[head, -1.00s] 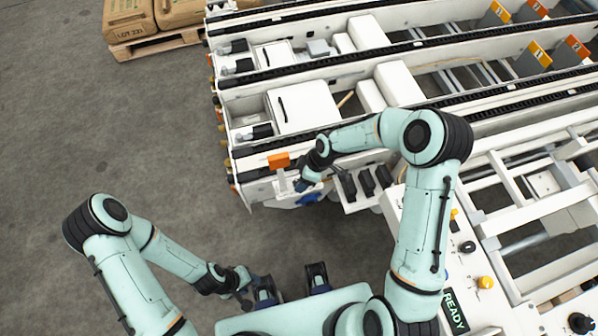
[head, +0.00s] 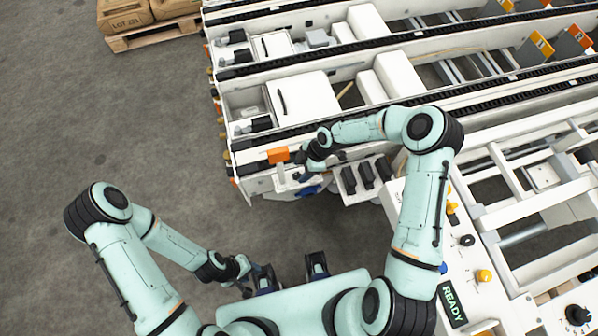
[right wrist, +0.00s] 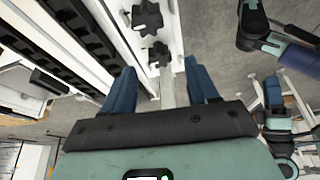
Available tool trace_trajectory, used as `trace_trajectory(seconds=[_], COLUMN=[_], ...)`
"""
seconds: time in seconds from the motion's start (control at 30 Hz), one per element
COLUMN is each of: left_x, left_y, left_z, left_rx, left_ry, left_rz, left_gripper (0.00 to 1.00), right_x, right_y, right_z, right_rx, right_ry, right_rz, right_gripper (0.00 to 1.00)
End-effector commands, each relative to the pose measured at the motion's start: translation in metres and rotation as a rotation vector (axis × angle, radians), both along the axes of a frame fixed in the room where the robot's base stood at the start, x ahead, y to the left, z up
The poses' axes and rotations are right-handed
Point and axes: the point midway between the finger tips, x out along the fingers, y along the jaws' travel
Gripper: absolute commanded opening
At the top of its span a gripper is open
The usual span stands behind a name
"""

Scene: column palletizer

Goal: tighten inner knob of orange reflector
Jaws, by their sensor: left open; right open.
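The orange reflector (head: 278,155) sits on the near corner of the white machine frame. My right gripper (head: 300,178) is just right of and below it, open. In the right wrist view, its two blue fingers (right wrist: 163,88) stand apart on either side of a white bar. Two black star knobs show beyond: a nearer one (right wrist: 155,54) between and just past the fingertips, and a farther one (right wrist: 147,17). Neither is gripped. Which is the inner knob I cannot tell; the reflector is not clear in that view. My left gripper (head: 264,278) is open, low in front of my body, away from the machine.
Three black blocks on a white bracket (head: 352,196) are close to the right of my right gripper. A control panel (head: 478,303) with knobs and a READY sign lies at the lower right. Loaded pallets (head: 155,33) stand at the far left. The grey floor (head: 110,140) at the left is clear.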

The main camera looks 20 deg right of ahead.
Motion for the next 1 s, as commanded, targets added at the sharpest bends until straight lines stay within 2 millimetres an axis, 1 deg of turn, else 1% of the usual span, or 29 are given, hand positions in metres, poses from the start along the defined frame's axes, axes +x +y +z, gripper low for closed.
trace_trajectory(seconds=[0.03,0.1,0.2,0.33,0.57,0.67,0.7,0.73,0.77,0.87,1.0], left_x=[0.0,0.0,0.0,0.0,0.0,0.0,0.0,0.0,0.0,-0.001,-0.006], left_y=[0.0,0.0,0.0,0.0,0.0,0.0,0.0,0.0,0.0,0.0,0.0], left_z=[0.0,0.0,-0.001,-0.001,-0.001,-0.001,-0.001,-0.001,-0.001,-0.002,-0.016], left_rx=[0.0,0.0,0.0,0.0,0.0,0.0,0.0,0.0,0.0,0.0,0.0], left_ry=[0.0,0.0,0.0,0.0,0.0,0.0,0.0,0.0,0.0,0.0,0.007], left_rz=[0.0,0.0,0.0,0.0,0.0,0.0,0.0,0.0,0.0,0.0,0.0], left_gripper=[0.43,0.43,0.43,0.43,0.43,0.43,0.43,0.43,0.43,0.43,0.43], right_x=[0.0,0.0,0.0,0.001,0.001,0.001,0.001,0.001,0.001,0.001,-0.001], right_y=[0.004,0.007,0.01,0.011,0.012,0.011,0.011,0.011,0.011,0.011,0.011], right_z=[-0.008,-0.016,-0.024,-0.028,-0.028,-0.028,-0.028,-0.028,-0.028,-0.028,-0.031], right_rx=[0.0,0.0,0.0,-0.001,-0.001,-0.001,-0.001,0.0,0.0,-0.001,-0.003], right_ry=[0.0,0.001,0.0,-0.001,-0.001,-0.001,-0.001,-0.001,-0.001,-0.002,-0.003], right_rz=[0.002,0.001,-0.001,-0.002,-0.002,-0.002,-0.002,-0.002,-0.002,-0.005,-0.079], right_gripper=[0.59,0.59,0.59,0.59,0.59,0.29,0.16,0.07,0.02,0.02,0.02])
